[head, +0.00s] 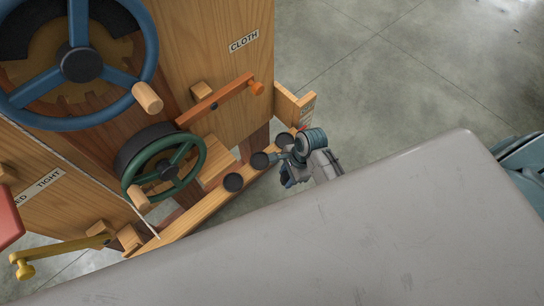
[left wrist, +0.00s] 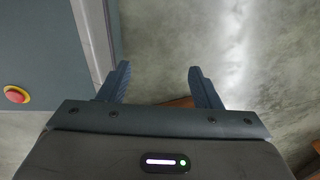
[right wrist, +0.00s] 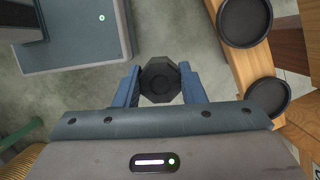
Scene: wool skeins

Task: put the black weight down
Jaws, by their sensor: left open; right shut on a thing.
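The black weight (right wrist: 160,81) is an eight-sided block in the right wrist view. My right gripper (right wrist: 160,88) is shut on it, with a blue finger on either side. In that view grey floor lies behind the weight, and the wooden ledge (right wrist: 238,62) with round black dishes (right wrist: 268,97) is to its right. In the head view my right gripper (head: 288,174) is beside the ledge's right end; I cannot make out the weight there. My left gripper (left wrist: 160,84) is open and empty in the left wrist view, and out of the head view.
A wooden machine stands at left in the head view, with a blue wheel (head: 118,72), a green wheel (head: 201,158), an orange crank (head: 215,101) and a yellow lever (head: 62,247). A bare grey surface (head: 360,235) fills the front. Open floor (head: 400,80) lies behind.

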